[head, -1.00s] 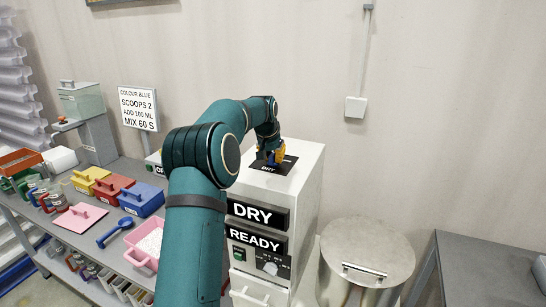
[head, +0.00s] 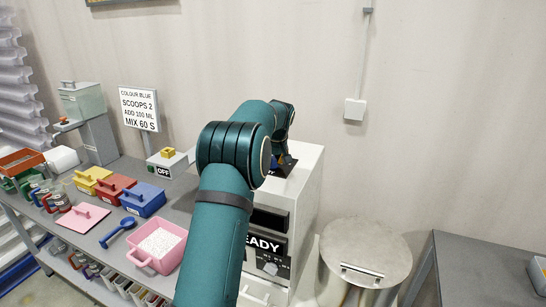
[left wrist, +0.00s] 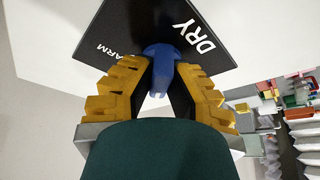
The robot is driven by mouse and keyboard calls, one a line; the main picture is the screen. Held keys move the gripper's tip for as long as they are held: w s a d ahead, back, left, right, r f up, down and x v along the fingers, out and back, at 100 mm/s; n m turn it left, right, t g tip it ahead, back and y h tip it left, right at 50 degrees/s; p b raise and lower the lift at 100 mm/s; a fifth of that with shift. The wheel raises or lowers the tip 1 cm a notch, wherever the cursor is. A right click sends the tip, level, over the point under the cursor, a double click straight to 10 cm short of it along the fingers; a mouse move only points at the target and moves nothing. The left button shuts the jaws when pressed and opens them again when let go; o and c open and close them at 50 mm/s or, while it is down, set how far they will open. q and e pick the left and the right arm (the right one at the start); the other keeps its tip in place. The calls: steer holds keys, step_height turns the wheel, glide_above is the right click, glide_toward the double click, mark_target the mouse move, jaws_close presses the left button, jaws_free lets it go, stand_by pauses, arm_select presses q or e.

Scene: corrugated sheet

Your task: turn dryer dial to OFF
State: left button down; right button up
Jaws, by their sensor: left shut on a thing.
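The dryer (head: 307,185) is a tall white cabinet right of the bench. On its top lies a black dial plate (head: 289,162), mostly hidden by my left arm in the head view. In the left wrist view, the plate (left wrist: 135,22) reads "DRY" and part of a word ending in "ARM". A blue dial knob (left wrist: 162,52) stands on it. My left gripper (left wrist: 159,72) has its yellow fingers on both sides of the knob, shut on it. "OFF" is not visible on the plate, and where the knob points is unclear. My right gripper is not in view.
The dryer front has a partly covered "READY" sign (head: 264,245) and a small knob (head: 270,268). Left on the bench are a pink tub (head: 157,245), coloured boxes and a box with an "OFF" sign (head: 164,172). A round-lidded bin (head: 365,250) stands right of the dryer.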

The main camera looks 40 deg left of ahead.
arm_select(q)
steer(key=shift+f+n+g, duration=0.1)
steer(key=shift+n+g, duration=0.3)
steer(key=shift+n, duration=0.4)
steer(key=c, duration=0.9)
jaws_free()
steer(key=shift+c, duration=0.2)
steer(key=shift+d+r, duration=0.2)
steer(key=shift+r, duration=0.35)
steer(key=v, duration=1.1)
